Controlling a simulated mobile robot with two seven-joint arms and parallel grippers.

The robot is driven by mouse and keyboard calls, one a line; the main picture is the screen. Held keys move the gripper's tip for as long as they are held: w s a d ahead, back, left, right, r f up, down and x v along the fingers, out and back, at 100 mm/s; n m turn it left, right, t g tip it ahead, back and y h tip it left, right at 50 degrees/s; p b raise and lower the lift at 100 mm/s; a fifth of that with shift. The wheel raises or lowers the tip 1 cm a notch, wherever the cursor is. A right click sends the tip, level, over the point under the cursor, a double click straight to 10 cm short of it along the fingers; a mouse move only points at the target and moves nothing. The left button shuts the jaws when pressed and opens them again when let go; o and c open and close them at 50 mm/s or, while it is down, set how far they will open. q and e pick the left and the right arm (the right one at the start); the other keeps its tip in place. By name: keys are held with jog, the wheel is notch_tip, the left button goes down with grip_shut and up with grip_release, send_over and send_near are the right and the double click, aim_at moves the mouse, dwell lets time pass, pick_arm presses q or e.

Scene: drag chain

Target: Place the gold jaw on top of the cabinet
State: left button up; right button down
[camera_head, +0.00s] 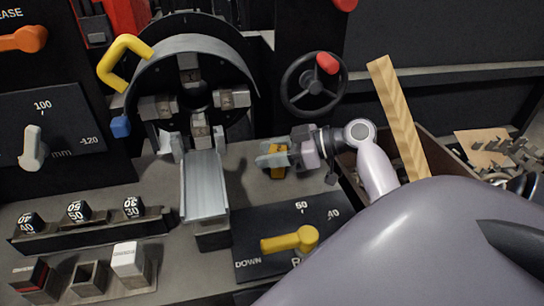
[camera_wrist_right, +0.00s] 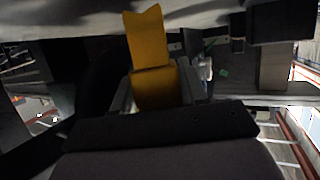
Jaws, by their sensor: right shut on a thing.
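The gold jaw (camera_head: 278,160) is a small yellow-gold block between the fingers of my right gripper (camera_head: 273,157). My right gripper is shut on it, just right of the chuck and the grey sloped chute. In the right wrist view the gold jaw (camera_wrist_right: 149,45) stands out past the fingers (camera_wrist_right: 155,92), its notched end at the top of the picture. The grey flat top (camera_head: 250,190), which looks like the cabinet top, spreads below the gripper. I cannot tell whether the jaw touches it. My left gripper is not in view.
A round chuck with several grey jaws (camera_head: 190,95) stands at the back, above a grey chute (camera_head: 205,185). A black handwheel (camera_head: 310,85) is behind my gripper. A yellow lever (camera_head: 290,240) is in front. Numbered blocks (camera_head: 78,210) sit left. A wooden board (camera_head: 400,115) leans right.

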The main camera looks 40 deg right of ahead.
jog(key=shift+s+d+f, duration=0.1)
jog(key=shift+f, duration=0.4)
jog(key=shift+f, duration=0.15)
jog(key=c, duration=0.6)
grip_release()
jog(key=shift+r, duration=0.2)
jog(key=v, duration=1.2)
jog(key=shift+p, duration=0.35)
jog(key=shift+f, duration=0.1)
